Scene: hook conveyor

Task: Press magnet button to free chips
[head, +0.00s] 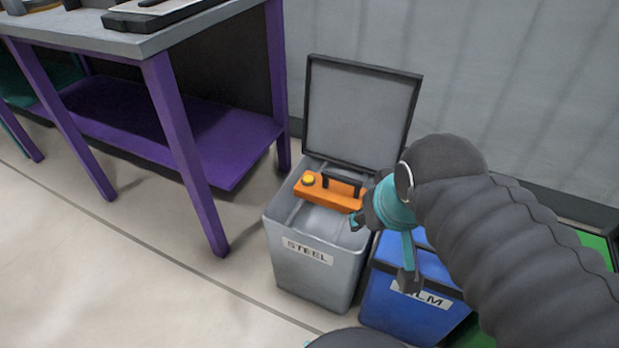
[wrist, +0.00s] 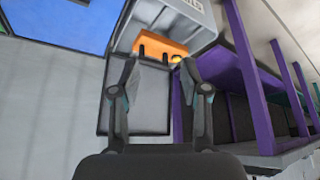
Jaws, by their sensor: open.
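The magnet (head: 332,190) is an orange bar with a black handle. It sits at the open mouth of the grey STEEL bin (head: 310,262), and it also shows in the wrist view (wrist: 155,45). Its round yellow button (head: 308,179) is at its left end in the head view and at its right end in the wrist view (wrist: 176,59). No chips can be made out. My gripper (head: 382,250) is open and empty, to the right of the magnet in the head view. In the wrist view the magnet lies beyond and between the fingertips (wrist: 160,60).
The bin's grey lid (head: 358,112) stands open behind the magnet. A blue bin (head: 395,305) with a partly hidden label stands close on the right. A purple-legged workbench (head: 180,150) stands to the left. Floor in front is clear.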

